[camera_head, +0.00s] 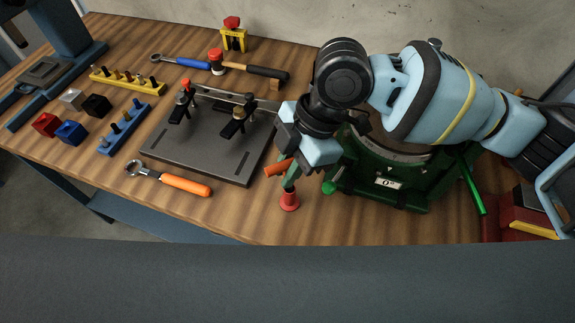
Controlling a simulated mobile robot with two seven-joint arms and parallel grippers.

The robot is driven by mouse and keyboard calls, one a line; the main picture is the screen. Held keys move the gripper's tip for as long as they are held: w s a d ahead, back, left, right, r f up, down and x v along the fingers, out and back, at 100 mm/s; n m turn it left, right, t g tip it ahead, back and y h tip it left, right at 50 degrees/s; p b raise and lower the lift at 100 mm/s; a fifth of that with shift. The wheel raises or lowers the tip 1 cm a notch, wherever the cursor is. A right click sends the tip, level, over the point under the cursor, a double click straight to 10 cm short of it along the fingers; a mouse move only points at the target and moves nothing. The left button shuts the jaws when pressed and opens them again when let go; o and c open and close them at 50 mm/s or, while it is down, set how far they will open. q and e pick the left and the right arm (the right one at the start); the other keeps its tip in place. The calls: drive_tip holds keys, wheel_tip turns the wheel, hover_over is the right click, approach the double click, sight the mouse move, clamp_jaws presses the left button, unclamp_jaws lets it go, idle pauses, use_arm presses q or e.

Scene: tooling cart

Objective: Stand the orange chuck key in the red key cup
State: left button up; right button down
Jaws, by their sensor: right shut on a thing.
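My right gripper (289,176) is over the front of the wooden bench top, pointing down. It is shut on the orange chuck key (277,168), whose orange bar sticks out to the left of the fingers. The fingers and wrist hide the rest of the key. The small red key cup (289,201) stands on the bench directly below the fingertips in this view. I cannot tell whether the key's lower end is inside the cup or above it. My left gripper is not in view.
A green machine with a dial (385,192) stands close to the right of the cup. A dark fixture plate (205,150) lies to the left, with an orange-handled wrench (184,185) in front of it. Blocks and peg racks (125,128) sit farther left.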

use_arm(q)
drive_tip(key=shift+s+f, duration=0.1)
use_arm(e)
drive_tip(key=shift+s+f, duration=0.2)
drive_tip(key=shift+f, duration=0.3)
drive_tip(key=shift+s+f, duration=0.15)
drive_tip(key=shift+f, duration=0.3)
drive_tip(key=c, duration=0.9)
unclamp_jaws()
drive_tip(key=shift+s, duration=0.1)
drive_tip(key=shift+r, duration=0.1)
drive_tip(key=shift+d+r+p, duration=0.1)
drive_tip(key=shift+r+p, duration=0.3)
drive_tip(key=shift+r, duration=0.3)
drive_tip(key=shift+w+r+p, duration=0.15)
drive_tip(key=shift+r+p, duration=0.35)
drive_tip(key=shift+r, duration=0.85)
drive_tip(key=shift+w+r+p, duration=0.1)
drive_tip(key=shift+r+p, duration=0.4)
drive_tip(key=shift+r, duration=0.8)
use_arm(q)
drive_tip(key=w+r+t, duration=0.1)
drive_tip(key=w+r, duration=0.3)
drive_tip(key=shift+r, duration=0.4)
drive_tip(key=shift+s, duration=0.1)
